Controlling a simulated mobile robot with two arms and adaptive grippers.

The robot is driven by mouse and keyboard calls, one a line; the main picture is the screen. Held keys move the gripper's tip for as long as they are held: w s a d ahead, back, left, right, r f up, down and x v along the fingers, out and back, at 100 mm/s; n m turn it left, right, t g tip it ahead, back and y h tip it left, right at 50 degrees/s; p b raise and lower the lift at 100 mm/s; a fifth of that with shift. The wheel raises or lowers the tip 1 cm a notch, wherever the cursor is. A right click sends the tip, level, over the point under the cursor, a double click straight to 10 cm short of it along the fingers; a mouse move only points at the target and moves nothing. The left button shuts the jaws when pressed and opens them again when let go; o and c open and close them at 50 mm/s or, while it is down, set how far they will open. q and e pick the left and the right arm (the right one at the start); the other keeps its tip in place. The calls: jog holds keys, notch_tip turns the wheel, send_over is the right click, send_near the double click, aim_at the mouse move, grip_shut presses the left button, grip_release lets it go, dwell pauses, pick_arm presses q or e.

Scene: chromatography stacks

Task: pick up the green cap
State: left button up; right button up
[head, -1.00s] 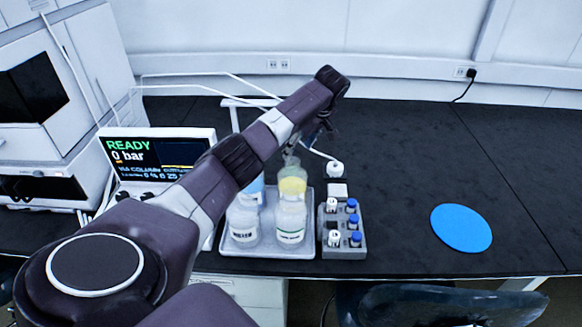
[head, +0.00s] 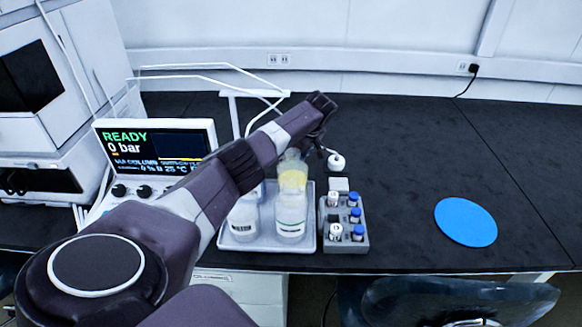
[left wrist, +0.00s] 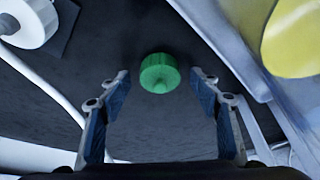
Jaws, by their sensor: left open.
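The green cap (left wrist: 160,73) lies on the dark bench top in the left wrist view, slightly beyond and between my fingertips. My left gripper (left wrist: 160,88) is open and empty, with one blue-padded finger on each side of the cap's line. In the head view my left arm reaches across from the lower left, and its gripper (head: 312,140) is over the bench behind the bottles, mostly hidden by the arm. The green cap is hidden in the head view. My right gripper is in neither view.
White tubing (left wrist: 50,85) runs left of the gripper. A blue disc (head: 466,222) lies on the otherwise clear right bench.

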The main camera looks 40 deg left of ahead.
pick_arm(q)
jog(key=shift+c, duration=0.5)
jog(key=c, duration=0.9)
